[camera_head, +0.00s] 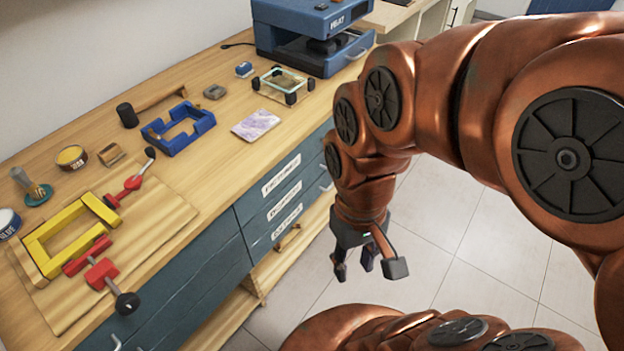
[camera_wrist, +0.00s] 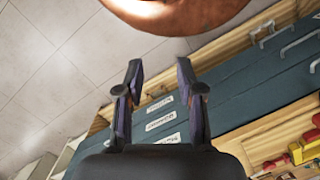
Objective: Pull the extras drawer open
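The blue-grey drawer front (camera_head: 262,222) under the wooden bench has a stack of three white labels. Their lettering is too small to read surely, so I cannot tell which drawer is the extras drawer. The labelled drawers look shut. In the wrist view the labelled drawer fronts (camera_wrist: 177,121) lie beyond and between my fingers. My gripper (camera_head: 368,266) hangs in front of the bench, to the right of the labels and apart from the drawers. It is open and empty; its two spread fingers also show in the wrist view (camera_wrist: 158,72).
The bench top (camera_head: 205,170) holds a yellow frame (camera_head: 75,232) with red clamps, a blue frame (camera_head: 180,128), a purple patterned sheet (camera_head: 256,124) and a blue machine (camera_head: 312,40). Other handles (camera_wrist: 300,44) show on the bench front. The tiled floor (camera_head: 450,240) beside it is clear.

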